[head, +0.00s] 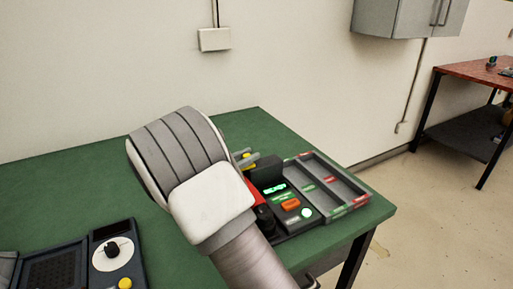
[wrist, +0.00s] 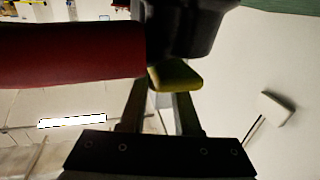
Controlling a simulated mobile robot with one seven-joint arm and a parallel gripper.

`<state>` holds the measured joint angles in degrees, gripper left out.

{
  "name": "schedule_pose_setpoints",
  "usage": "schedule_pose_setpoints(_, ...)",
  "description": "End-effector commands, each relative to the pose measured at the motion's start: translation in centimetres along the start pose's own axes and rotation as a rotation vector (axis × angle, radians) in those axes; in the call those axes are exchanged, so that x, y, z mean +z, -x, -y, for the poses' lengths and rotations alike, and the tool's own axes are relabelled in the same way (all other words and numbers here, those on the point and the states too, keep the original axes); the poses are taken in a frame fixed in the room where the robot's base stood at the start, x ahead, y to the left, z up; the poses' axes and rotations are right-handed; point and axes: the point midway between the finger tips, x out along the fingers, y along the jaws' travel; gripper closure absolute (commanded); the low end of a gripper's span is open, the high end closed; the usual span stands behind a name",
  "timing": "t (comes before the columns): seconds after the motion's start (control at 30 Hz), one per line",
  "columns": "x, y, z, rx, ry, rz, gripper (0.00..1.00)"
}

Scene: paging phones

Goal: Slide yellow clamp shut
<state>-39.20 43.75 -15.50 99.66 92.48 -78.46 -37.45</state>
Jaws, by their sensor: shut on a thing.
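The yellow clamp (wrist: 176,76) shows in the wrist view as a small rounded yellow piece below a black part (wrist: 185,25). My gripper (wrist: 160,88) is shut on it, with the yellow piece at the finger ends. In the head view, small yellow bits (head: 247,156) show just right of my arm's wrist, at the back of the device. The white and grey wrist housing hides much of that area, and how far the clamp has slid cannot be told.
A red bar-shaped part (wrist: 70,55) runs close to the fingers in the wrist view. The device (head: 290,205) with lit green displays and a grey divided tray (head: 357,193) stand on the green table (head: 75,188). A dark console (head: 55,270) lies front left.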

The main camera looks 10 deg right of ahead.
Motion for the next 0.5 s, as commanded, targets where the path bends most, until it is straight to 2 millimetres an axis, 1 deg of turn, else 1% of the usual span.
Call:
schedule_pose_setpoints(0.1,0.07,0.50,0.10,-0.001,0.000,0.002,1.00)
schedule_pose_setpoints(0.33,0.14,0.63,0.16,-0.003,-0.001,0.003,1.00)
schedule_pose_setpoints(0.37,0.15,0.65,0.17,-0.003,-0.001,0.003,0.63)
schedule_pose_setpoints(0.5,0.11,0.57,0.15,-0.003,0.000,0.002,0.39)
